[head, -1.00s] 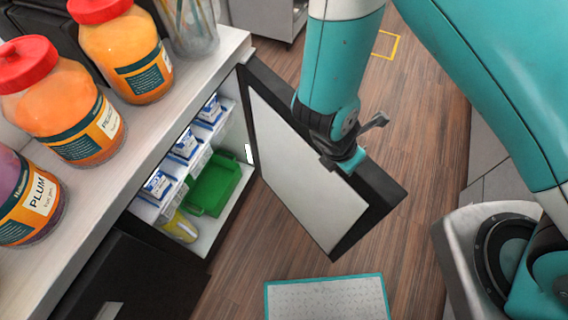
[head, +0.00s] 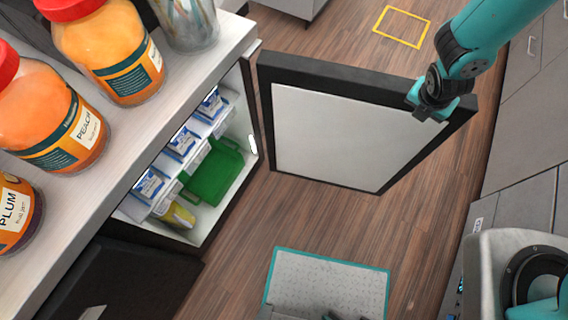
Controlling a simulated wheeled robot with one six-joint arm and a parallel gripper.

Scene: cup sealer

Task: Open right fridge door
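The right fridge door (head: 335,140), dark-framed with a pale inner panel, stands wide open, swung out from the fridge under the counter. My gripper (head: 432,104) is at the inner face of the door near its free upper right edge. Its fingers are small and partly hidden, so I cannot tell whether they are open or shut. The open fridge compartment (head: 247,150) shows white-and-blue cartons (head: 181,143), a green bin (head: 213,172) and a yellow item (head: 178,215). The left fridge door (head: 120,275) is dark and shows at the lower left.
The counter (head: 190,80) above the fridge carries several orange jars with red lids (head: 105,45) and a clear container (head: 187,22). A grey mat (head: 325,285) with a teal border lies on the wooden floor. Grey cabinets (head: 515,210) stand at the right.

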